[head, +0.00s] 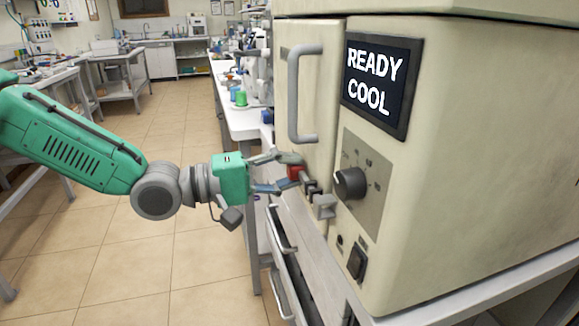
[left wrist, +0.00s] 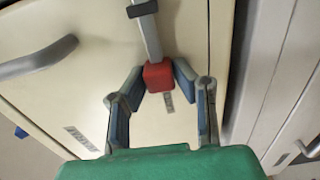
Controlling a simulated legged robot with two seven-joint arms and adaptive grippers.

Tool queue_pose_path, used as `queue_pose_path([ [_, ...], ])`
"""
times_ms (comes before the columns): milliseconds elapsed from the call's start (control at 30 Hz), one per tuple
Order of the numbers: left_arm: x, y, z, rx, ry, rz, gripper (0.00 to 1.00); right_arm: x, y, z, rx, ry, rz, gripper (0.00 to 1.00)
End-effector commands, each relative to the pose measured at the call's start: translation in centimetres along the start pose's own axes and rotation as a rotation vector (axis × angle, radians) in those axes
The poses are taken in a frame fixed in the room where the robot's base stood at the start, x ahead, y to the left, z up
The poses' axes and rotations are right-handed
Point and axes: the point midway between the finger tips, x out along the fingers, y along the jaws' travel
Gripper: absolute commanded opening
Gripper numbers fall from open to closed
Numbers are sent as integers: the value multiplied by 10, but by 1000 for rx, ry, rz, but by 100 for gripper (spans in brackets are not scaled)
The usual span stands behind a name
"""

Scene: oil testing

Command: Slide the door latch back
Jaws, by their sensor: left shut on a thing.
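The door latch is a grey metal bar with a red knob (head: 296,173) at its end, low on the front of the beige oven (head: 455,190). In the left wrist view the red knob (left wrist: 158,76) sits between the fingertips, and the grey bar (left wrist: 149,38) runs up from it through a dark bracket (left wrist: 142,9). My left gripper (head: 285,172) is shut on the red knob. It also shows in the left wrist view (left wrist: 160,84). The oven door (head: 297,60) looks closed. The bar's far end is partly hidden in the head view. My right gripper is not in view.
A grey door handle (head: 293,95) stands out above the latch. A display (head: 380,85) reads READY COOL, with a black dial (head: 350,183) below it. Drawers (head: 285,265) sit under the bench. The tiled floor (head: 165,265) is open to the left.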

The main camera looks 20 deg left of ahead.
Motion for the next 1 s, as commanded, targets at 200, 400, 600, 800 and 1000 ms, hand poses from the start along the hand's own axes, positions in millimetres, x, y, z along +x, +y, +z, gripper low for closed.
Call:
queue_pose_path([
  [200,-1,-3,-6,-3,13,-3,43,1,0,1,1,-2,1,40],
  [400,-3,-1,-4,-2,10,0,43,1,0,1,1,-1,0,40],
  [600,-5,-1,-4,-2,9,1,43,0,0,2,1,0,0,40],
  [800,-32,0,-4,-1,12,3,43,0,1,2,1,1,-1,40],
  [1000,-80,0,-4,-1,13,8,43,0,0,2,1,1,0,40],
])
